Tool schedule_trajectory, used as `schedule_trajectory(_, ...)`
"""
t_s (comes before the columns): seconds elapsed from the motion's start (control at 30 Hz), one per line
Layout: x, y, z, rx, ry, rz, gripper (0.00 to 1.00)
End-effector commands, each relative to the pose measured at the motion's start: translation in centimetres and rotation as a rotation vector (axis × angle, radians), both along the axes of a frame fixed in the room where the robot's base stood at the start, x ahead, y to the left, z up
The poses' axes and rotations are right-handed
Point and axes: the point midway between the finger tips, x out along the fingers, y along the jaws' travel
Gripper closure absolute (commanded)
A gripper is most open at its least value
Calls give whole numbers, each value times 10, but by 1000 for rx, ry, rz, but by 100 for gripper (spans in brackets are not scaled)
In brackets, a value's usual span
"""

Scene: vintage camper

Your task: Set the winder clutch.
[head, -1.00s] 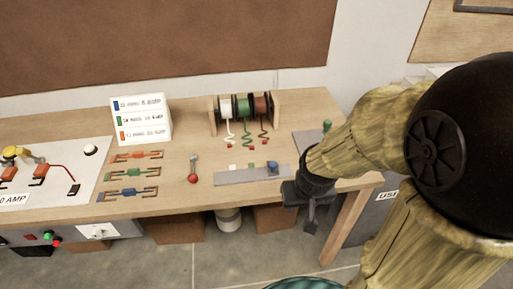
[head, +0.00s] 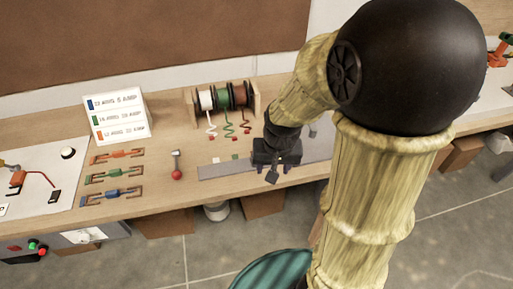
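My gripper (head: 275,158) is black and hangs over the front of the wooden workbench, at the right end of a grey strip (head: 225,170). Its fingers are small and dark, and I cannot tell whether they are apart. No part is clearly marked as the winder clutch. A small lever with a red ball knob (head: 177,174) stands on the bench left of the strip. A rack of white, green and dark red wire spools (head: 226,97) stands behind it. The strip's blue piece is not visible, and my gripper covers that area. A grey plate (head: 320,143) is partly hidden behind my arm.
A white sign (head: 116,114) lists wire gauges and amps. Orange (head: 118,156), green (head: 115,174) and blue (head: 112,195) fuse-like pieces lie left of the lever. A white panel (head: 45,180) is at far left. Another bench with an orange device (head: 498,52) is at right.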

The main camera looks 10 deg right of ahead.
Motion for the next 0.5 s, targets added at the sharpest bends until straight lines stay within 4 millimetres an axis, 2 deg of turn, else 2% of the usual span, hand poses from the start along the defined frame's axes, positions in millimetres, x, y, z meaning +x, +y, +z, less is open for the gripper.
schedule_trajectory(0.03,19,0,15,14,19,-76,48)
schedule_trajectory(0.1,46,-1,25,37,48,-206,48)
schedule_trajectory(0.3,119,-1,44,74,130,-594,48)
schedule_trajectory(0.4,146,1,47,78,156,-751,48)
schedule_trajectory(0.5,162,2,47,78,173,-851,48)
